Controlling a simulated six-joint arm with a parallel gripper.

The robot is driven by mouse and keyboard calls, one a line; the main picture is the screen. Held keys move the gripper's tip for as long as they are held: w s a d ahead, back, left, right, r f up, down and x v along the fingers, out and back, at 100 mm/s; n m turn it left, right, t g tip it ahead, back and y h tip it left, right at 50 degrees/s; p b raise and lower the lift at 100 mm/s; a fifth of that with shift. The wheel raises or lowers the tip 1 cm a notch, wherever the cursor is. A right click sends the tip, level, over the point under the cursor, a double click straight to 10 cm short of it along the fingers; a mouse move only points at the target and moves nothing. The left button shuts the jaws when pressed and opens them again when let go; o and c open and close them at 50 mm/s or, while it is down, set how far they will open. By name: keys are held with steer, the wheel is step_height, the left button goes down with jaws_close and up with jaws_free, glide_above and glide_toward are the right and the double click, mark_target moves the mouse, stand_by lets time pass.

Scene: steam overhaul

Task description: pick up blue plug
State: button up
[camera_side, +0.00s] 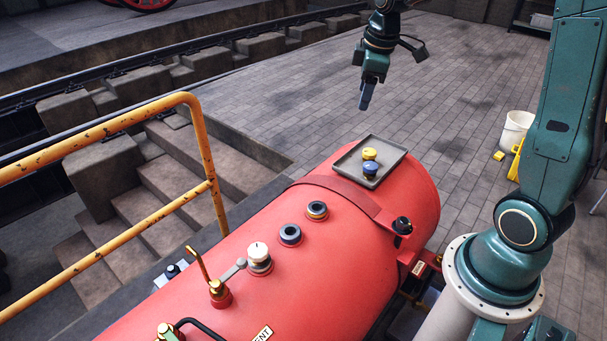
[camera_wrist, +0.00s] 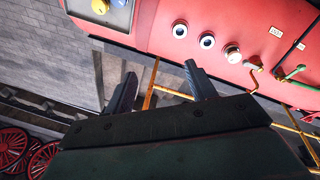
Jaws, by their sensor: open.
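The blue plug (camera_side: 370,171) sits in a grey tray (camera_side: 400,151) on the end of the red boiler, just in front of a yellow plug (camera_side: 369,153). In the wrist view the blue plug (camera_wrist: 119,2) is cut by the top edge, beside the yellow plug (camera_wrist: 100,6). My gripper (camera_side: 366,96) hangs in the air above and beyond the tray, apart from both plugs. In the wrist view my gripper (camera_wrist: 160,69) shows two spread fingers with nothing between them.
The red boiler (camera_side: 330,270) carries two ringed sockets (camera_side: 290,235), a white-topped fitting (camera_side: 259,256) and brass valves (camera_side: 218,292). A black-capped fitting (camera_side: 403,226) stands near the tray. A yellow railing (camera_side: 205,150) is at left. Air around the gripper is clear.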

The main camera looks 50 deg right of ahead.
steer(key=w+d+f+n+g, duration=0.15)
steer(key=w+d+f, duration=0.25)
steer(key=d+f, duration=0.4)
steer(key=n, duration=0.4)
glide_above(370, 165)
step_height(370, 165, down, 13)
steer(key=shift+a+m+g+y, duration=0.1)
steer(key=shift+m+g+y, duration=0.15)
steer(key=shift+g+y, duration=0.15)
steer(key=shift+f, duration=0.1)
step_height(370, 165, down, 8)
steer(key=shift+f, duration=0.15)
steer(key=shift+f, duration=2.65)
